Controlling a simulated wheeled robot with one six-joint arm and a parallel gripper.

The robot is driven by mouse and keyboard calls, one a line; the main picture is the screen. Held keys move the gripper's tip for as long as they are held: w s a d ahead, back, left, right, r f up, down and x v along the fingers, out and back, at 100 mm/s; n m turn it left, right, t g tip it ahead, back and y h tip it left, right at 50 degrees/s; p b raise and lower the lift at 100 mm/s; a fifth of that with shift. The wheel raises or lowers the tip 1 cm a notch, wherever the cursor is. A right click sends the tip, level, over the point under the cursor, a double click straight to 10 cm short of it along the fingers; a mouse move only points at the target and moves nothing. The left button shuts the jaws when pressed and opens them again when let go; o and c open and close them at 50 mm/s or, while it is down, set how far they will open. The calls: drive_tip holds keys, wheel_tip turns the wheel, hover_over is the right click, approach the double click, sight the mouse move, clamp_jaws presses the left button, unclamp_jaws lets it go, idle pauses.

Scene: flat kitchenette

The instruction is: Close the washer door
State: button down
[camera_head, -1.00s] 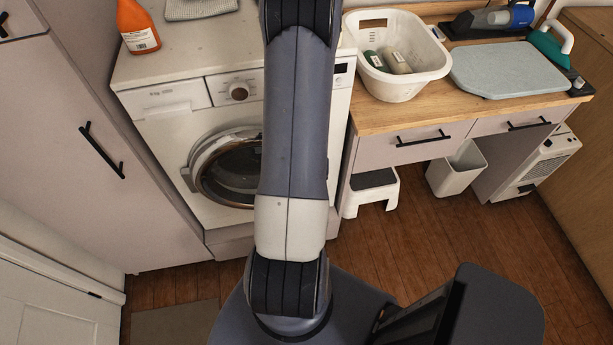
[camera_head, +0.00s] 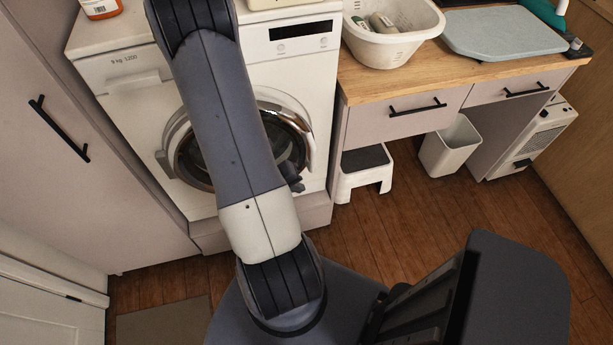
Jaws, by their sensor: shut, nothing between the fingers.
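The white washer (camera_head: 128,110) stands against the back, left of the wooden counter. Its round door (camera_head: 302,122), with a pale rim and dark glass, is at the washer front. A handle-like tab (camera_head: 164,163) shows at its left edge. My arm crosses in front and hides the middle of the door, so I cannot tell whether it is fully shut or slightly ajar. A small dark part of my gripper (camera_head: 293,178) shows past the arm's right side, in front of the door's lower right. It appears shut and empty; whether it touches the door is unclear.
A counter (camera_head: 365,115) with a white basket (camera_head: 395,45) stands right of the washer. A step stool (camera_head: 363,176) and a white bin (camera_head: 450,147) are below it. A tall cabinet (camera_head: 60,190) borders the left. Wooden floor (camera_head: 400,225) is clear at centre right.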

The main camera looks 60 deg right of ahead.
sight(305, 150)
drive_tip(key=w+a+f+n+g+h+b, duration=0.15)
drive_tip(key=w+a+n+h+b, duration=0.35)
drive_tip(key=h+b, duration=0.8)
drive_tip(key=s+d+y+b, duration=0.1)
drive_tip(key=s+d+b, duration=0.2)
drive_tip(key=d, duration=1)
drive_tip(key=shift+s+d+n+y, duration=0.3)
drive_tip(key=shift+s+d, duration=0.05)
drive_tip(key=shift+s, duration=0.1)
drive_tip(key=shift+t, duration=0.25)
drive_tip(key=d, duration=0.1)
drive_tip(key=w+d+p, duration=0.2)
drive_tip(key=d, duration=0.1)
drive_tip(key=shift+w+r, duration=0.1)
drive_tip(key=shift+w, duration=0.1)
